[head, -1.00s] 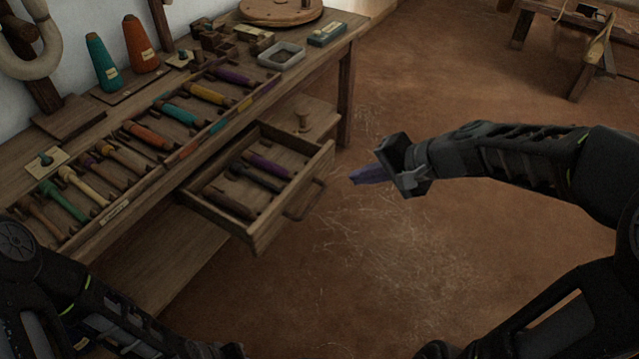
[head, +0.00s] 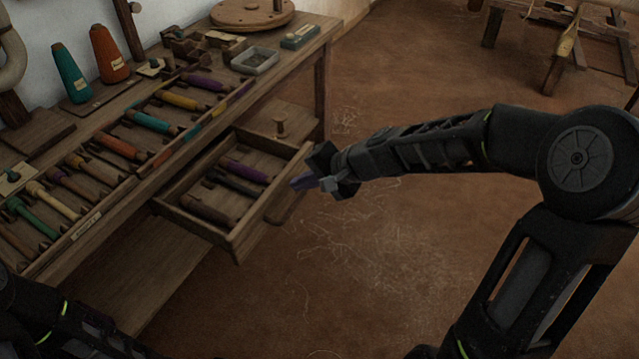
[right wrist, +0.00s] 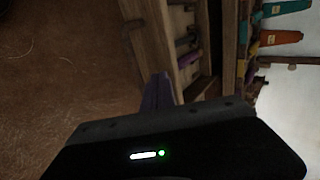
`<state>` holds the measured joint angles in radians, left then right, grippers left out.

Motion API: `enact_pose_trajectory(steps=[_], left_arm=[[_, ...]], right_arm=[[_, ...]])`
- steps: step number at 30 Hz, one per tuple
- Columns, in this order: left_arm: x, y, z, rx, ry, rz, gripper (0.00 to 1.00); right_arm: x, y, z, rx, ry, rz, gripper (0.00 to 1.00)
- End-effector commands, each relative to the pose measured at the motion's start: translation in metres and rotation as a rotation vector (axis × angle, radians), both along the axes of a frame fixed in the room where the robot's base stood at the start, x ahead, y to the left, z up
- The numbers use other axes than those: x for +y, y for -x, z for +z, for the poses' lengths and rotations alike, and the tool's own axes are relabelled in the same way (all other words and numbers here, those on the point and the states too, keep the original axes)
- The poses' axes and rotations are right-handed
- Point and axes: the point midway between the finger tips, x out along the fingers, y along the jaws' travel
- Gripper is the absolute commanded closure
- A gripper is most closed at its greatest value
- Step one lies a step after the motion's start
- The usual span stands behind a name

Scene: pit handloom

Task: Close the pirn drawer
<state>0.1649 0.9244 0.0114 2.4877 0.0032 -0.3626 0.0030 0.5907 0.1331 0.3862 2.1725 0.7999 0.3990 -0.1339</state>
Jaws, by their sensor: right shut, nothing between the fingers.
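The pirn drawer (head: 240,238) stands pulled out from under the bench and holds several pirns, one of them purple (head: 244,171). Its front panel and handle face right, and the handle is partly hidden behind my gripper. My right gripper (head: 301,183) is shut and empty, its fingertips close to the drawer front; I cannot tell whether they touch it. In the right wrist view the shut fingers (right wrist: 157,92) show beside the drawer front (right wrist: 170,40). My left arm is at the lower left of the head view, its gripper out of the picture.
The bench (head: 322,90) carries a tray of coloured pirns, teal and orange cones (head: 110,55), a grey dish (head: 255,61) and a round wooden disc (head: 252,12). A wooden stand (head: 493,25) is at the far right.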

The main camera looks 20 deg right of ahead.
Motion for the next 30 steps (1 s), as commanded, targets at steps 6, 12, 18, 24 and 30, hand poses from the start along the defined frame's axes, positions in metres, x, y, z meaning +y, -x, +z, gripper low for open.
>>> enact_pose_trajectory(steps=[6,12,18,24,30], left_arm=[[-0.001,0.001,0.004,0.002,0.001,-0.003,0.83],[-0.001,0.001,0.004,0.002,0.002,-0.003,0.83],[-0.001,0.001,0.004,0.002,0.002,-0.003,0.83],[-0.002,0.002,0.009,0.004,0.004,-0.005,0.83],[-0.005,0.005,0.021,0.008,0.007,-0.012,0.83]], right_arm=[[0.012,-0.014,0.001,-0.001,0.001,0.002,1.0],[0.013,-0.015,0.001,0.001,0.0,0.001,1.0],[0.013,-0.015,0.001,0.001,0.0,0.001,1.0],[0.018,-0.022,0.002,0.002,0.0,0.0,1.0],[0.035,-0.04,0.004,0.002,-0.002,0.004,1.0]])
